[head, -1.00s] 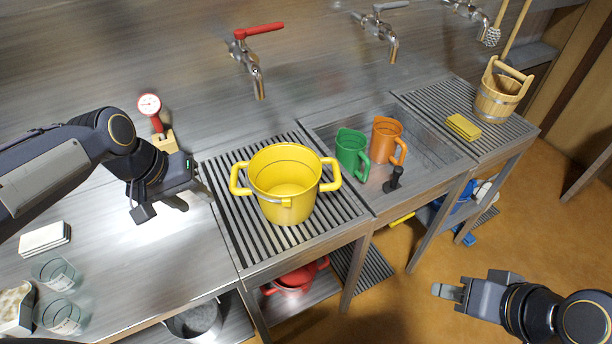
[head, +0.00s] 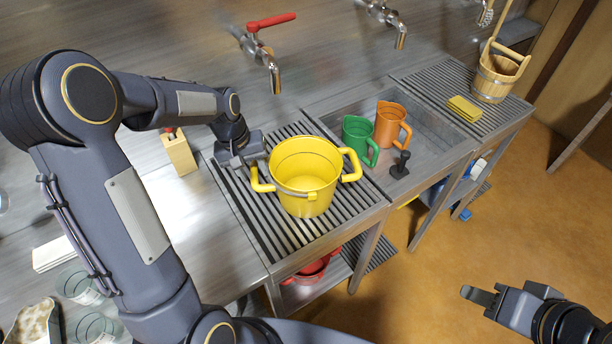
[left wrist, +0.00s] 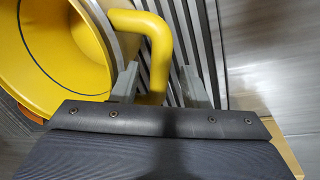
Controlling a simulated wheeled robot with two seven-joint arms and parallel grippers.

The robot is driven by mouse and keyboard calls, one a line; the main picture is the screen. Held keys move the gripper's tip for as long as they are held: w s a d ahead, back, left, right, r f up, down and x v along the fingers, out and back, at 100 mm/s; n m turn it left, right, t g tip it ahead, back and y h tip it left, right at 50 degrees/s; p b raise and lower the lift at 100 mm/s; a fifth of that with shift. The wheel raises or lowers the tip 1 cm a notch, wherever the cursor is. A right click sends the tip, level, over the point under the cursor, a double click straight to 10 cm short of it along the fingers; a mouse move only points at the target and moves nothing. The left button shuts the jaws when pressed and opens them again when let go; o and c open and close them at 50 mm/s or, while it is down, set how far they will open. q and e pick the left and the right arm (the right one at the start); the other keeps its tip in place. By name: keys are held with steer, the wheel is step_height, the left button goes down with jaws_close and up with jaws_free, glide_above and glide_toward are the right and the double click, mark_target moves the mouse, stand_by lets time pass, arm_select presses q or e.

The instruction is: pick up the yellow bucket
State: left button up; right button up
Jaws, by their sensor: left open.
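The yellow bucket (head: 305,178) stands upright on the slatted drainboard (head: 247,211), with one loop handle on its left side and one on its right. My left gripper (head: 250,165) is at the bucket's left handle. In the left wrist view the two fingers of my left gripper (left wrist: 160,88) are apart, and the yellow handle (left wrist: 156,50) comes down between them, nearer the left finger. Whether a finger touches it I cannot tell. The bucket's rim and inside (left wrist: 60,50) fill the upper left there. My right gripper (head: 482,297) is over the floor at the lower right, away from the bucket; its finger gap is unclear.
A green jug (head: 358,138) and an orange jug (head: 388,125) stand in the sink right of the bucket. A tap (head: 272,75) hangs behind it. A wooden block (head: 180,153) stands to the left. A wooden pail (head: 497,80) and yellow sponge (head: 464,108) are far right.

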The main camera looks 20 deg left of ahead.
arm_select(q)
steer(key=shift+w+d+f, duration=0.1)
steer(key=shift+d+f, duration=0.05)
steer(key=shift+f, duration=0.5)
jaws_close()
steer(key=shift+r, duration=0.1)
